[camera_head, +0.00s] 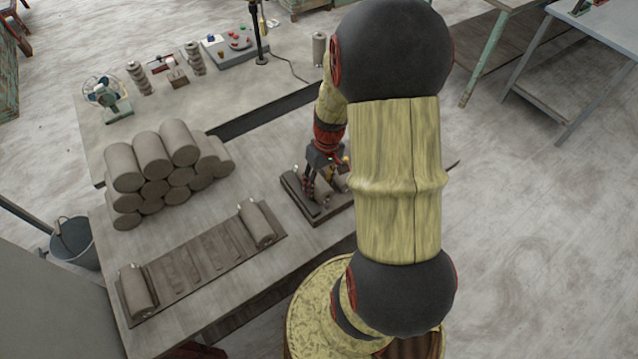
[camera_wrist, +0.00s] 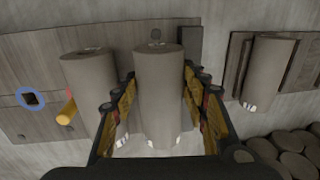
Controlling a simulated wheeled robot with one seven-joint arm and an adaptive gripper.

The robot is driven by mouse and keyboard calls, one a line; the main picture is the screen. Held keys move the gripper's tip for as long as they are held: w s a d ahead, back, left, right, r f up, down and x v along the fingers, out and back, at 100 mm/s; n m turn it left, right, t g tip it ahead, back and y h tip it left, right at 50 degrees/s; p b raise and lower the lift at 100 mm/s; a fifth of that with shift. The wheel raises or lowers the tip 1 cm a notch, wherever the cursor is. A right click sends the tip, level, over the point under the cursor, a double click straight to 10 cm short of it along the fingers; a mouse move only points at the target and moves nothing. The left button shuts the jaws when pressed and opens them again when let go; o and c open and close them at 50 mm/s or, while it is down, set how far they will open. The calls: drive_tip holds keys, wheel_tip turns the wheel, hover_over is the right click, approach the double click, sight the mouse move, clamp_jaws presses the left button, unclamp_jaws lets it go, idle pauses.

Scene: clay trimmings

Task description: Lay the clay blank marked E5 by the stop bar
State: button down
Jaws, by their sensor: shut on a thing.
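My gripper (camera_head: 318,178) is over a small dark board (camera_head: 322,212) on the bench. Its fingers (camera_wrist: 160,112) are shut on a grey clay blank (camera_wrist: 158,75), one finger on each side. I cannot tell whether the blank touches the board. White labels show at its near end, but no marking is readable, so I cannot tell whether it is E5. A dark bar (camera_wrist: 190,42), which looks like the stop bar, is just right of the held blank in the wrist view. Another blank (camera_wrist: 88,75) lies to its left.
A long slotted board (camera_head: 205,258) has a blank at each end (camera_head: 256,222) (camera_head: 137,290). A pile of blanks (camera_head: 160,172) stands behind it. An orange peg (camera_wrist: 69,110) and blue ring (camera_wrist: 32,98) are left in the wrist view.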

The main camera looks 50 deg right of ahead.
drive_tip(key=shift+f, duration=0.35)
idle(0.3)
drive_tip(key=c, duration=1)
unclamp_jaws()
drive_tip(key=shift+o, duration=0.4)
wheel_tip(320, 180, up, 12)
drive_tip(key=d, duration=0.1)
drive_tip(key=shift+s+d, duration=0.15)
drive_tip(key=shift+d, duration=0.1)
